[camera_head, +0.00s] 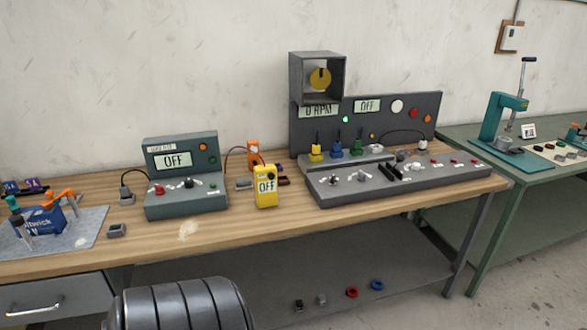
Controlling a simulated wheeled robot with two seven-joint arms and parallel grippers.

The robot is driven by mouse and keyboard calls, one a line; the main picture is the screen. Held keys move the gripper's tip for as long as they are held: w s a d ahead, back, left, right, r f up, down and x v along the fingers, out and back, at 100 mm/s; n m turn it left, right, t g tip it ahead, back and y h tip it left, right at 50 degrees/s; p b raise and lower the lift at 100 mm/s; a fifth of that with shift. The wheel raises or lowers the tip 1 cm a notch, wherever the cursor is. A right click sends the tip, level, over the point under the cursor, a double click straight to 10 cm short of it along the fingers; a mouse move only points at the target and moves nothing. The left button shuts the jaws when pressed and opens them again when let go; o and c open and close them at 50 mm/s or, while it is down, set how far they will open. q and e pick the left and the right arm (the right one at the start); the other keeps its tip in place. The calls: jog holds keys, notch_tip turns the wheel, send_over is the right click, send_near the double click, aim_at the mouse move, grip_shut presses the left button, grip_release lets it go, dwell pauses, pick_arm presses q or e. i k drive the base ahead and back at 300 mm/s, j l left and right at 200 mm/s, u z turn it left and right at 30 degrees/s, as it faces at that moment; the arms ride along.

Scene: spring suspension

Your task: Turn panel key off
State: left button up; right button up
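The large dark grey control panel (425,122) stands on the wooden bench, with a sloped console (330,195) in front. Its displays (367,105) read "0 RPM" and "OFF". A small silver and black knob or key switch (334,180) sits at the console's left end, with another small control (362,176) beside it. A smaller green-grey box (153,212) to the left also reads "OFF" and carries a similar small switch (188,184). The items are too small to tell which is the key or how it is turned. Neither gripper is in view.
A yellow meter (265,186) reading "OFF" stands between the box and the console. Coloured plugs (336,148) stand behind the console. A grey mat (85,236) with tools lies at left. A green bench (555,182) with a press stands at right. The wood's front strip is mostly clear.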

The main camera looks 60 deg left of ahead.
aim_at(333, 182)
jog(key=u, duration=1.6)
